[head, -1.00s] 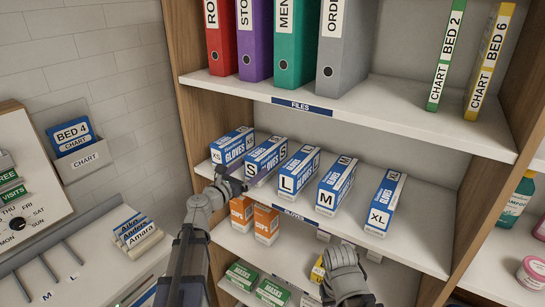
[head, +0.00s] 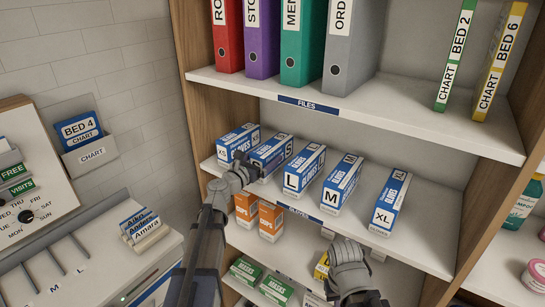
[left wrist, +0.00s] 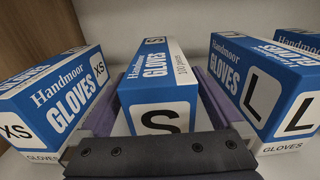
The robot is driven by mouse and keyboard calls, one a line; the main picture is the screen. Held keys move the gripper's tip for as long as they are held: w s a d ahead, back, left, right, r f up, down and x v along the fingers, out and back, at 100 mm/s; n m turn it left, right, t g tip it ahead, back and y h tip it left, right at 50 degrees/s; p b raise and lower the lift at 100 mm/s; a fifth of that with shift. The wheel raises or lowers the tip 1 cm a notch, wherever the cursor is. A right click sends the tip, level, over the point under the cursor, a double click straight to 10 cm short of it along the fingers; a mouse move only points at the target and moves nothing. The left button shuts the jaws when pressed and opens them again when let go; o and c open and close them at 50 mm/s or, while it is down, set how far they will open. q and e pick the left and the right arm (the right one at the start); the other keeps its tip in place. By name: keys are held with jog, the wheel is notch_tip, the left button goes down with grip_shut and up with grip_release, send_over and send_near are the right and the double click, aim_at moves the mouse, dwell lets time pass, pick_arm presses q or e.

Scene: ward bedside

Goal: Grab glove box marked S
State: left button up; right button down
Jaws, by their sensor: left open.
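The glove box marked S (head: 271,151) is a long blue and white carton on the gloves shelf, second from the left. Its front end is partly hidden by my left gripper (head: 254,168) in the head view. In the left wrist view the S box (left wrist: 158,75) stands between my two open purple fingers, one along each side. Contact with the box cannot be told. My right gripper (head: 348,268) is low in front of the shelves, seen from behind; its jaws are not clear.
The XS box (head: 238,140) stands close on the left of the S box, and the L box (head: 304,168) on the right. The M box (head: 341,184) and XL box (head: 390,203) stand further right. Orange boxes (head: 270,221) sit on the shelf below; binders fill the shelf above.

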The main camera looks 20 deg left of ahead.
pick_arm(q)
jog(key=x, duration=0.3)
jog(key=shift+r, duration=0.1)
jog(key=shift+c, duration=0.8)
grip_shut()
